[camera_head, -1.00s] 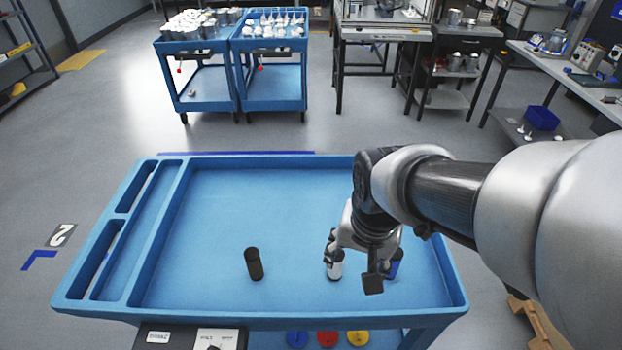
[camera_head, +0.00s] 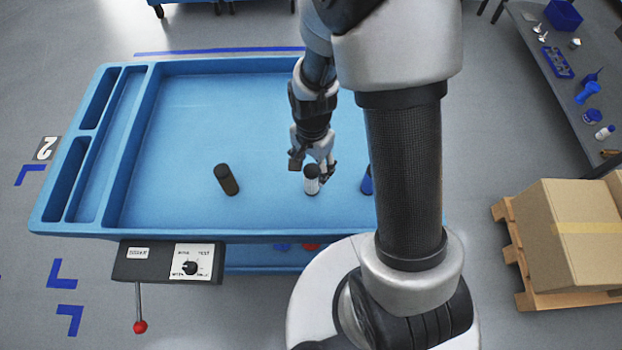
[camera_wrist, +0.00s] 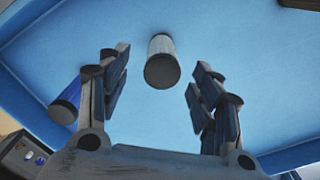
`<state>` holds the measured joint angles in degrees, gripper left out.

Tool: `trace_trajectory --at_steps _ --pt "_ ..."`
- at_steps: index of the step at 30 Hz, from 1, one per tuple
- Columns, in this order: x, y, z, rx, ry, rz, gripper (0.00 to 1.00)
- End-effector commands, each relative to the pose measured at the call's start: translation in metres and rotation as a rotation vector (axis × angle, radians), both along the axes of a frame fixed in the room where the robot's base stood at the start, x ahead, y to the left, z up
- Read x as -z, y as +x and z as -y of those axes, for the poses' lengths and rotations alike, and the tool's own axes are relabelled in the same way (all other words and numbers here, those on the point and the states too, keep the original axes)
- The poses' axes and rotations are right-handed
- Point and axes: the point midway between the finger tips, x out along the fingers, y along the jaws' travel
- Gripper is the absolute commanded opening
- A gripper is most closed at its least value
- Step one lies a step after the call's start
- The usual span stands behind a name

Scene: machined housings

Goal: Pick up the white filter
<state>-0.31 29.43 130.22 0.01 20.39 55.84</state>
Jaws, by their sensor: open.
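The white filter (camera_head: 311,180) is a small upright cylinder with a dark top, standing in the blue tray of the cart (camera_head: 170,215). My gripper (camera_head: 312,172) is right at it in the head view, and its fingers partly overlap the filter. In the wrist view the filter (camera_wrist: 162,62) stands beyond and between the spread fingertips of my gripper (camera_wrist: 160,75), with clear gaps on both sides. The fingers are open and hold nothing.
The tray has raised rims. Cardboard boxes (camera_head: 575,235) sit on a pallet at right.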

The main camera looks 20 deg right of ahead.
Motion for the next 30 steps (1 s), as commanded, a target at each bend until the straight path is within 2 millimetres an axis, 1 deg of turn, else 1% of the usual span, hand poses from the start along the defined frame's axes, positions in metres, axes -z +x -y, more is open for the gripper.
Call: trace_trajectory --at_steps 1,3,6,11,14,19,22,24,30 --pt "0.014 -0.001 0.0 0.0 0.0 -0.004 0.59" --pt "0.025 -0.001 0.0 0.0 0.0 -0.002 0.59" --pt "0.036 0.0 0.0 -0.001 0.0 -0.001 0.59" --pt "0.042 0.001 0.0 -0.001 0.001 0.001 0.59" --pt "0.049 0.001 0.0 -0.001 0.0 0.0 0.59" --pt "0.076 0.004 0.0 -0.001 0.0 -0.002 0.59" --pt "0.089 0.004 0.0 -0.001 0.0 -0.001 0.59" --pt "0.093 0.004 0.0 -0.001 0.0 0.0 0.59" --pt "0.091 0.005 0.0 -0.001 0.0 0.001 0.59"
